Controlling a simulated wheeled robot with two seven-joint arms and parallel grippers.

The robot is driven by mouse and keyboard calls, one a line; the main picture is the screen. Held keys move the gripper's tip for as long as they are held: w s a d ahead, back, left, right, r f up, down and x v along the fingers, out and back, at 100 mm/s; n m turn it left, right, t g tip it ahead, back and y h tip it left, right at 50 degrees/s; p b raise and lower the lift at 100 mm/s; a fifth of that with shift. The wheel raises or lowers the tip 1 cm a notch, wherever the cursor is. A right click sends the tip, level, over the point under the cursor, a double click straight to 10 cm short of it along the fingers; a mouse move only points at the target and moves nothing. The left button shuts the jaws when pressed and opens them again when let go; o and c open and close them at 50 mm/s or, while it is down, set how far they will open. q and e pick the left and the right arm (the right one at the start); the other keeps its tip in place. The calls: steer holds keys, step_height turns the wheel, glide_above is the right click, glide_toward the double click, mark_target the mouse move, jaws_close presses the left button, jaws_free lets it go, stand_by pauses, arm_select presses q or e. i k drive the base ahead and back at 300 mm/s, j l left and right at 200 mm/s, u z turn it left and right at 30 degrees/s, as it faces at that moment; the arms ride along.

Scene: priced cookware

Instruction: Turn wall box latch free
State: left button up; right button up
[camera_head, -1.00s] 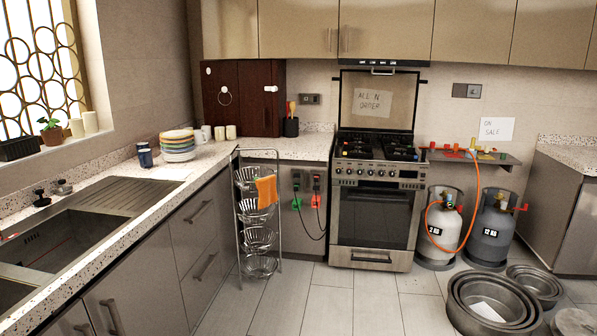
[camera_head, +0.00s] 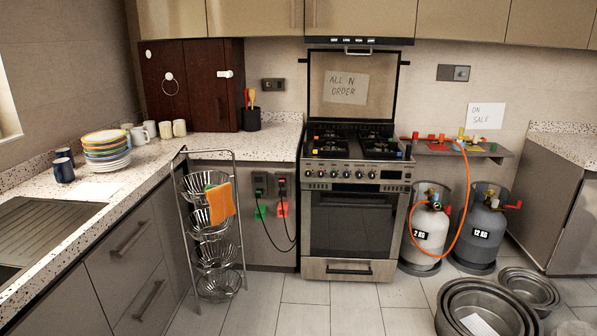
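A dark brown wooden box (camera_head: 203,105) is at the back left corner of the counter, against the wall. A small white latch (camera_head: 224,74) sits on the right part of its front, near the top, and looks roughly level. A white ring (camera_head: 169,87) hangs from a round mount on the front's left part, and a small white knob (camera_head: 148,54) is at its upper left. The latch is too small to tell its exact make. Neither of my grippers is in view.
The counter before the box holds stacked plates (camera_head: 106,153), cups (camera_head: 151,128) and a dark utensil holder (camera_head: 251,120). A wire basket rack (camera_head: 211,235) stands on the floor before the counter. The stove (camera_head: 352,215) and gas cylinders (camera_head: 428,235) are right.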

mark_target(228, 73)
steer(key=i, duration=1.4)
steer(key=i+l+u, duration=0.15)
steer(key=i+u, duration=0.25)
steer(key=i, duration=0.25)
steer(key=i+l+u, duration=0.4)
steer(key=i, duration=0.25)
steer(key=i+l+u, duration=0.35)
steer(key=i+l, duration=0.15)
steer(key=i, duration=0.1)
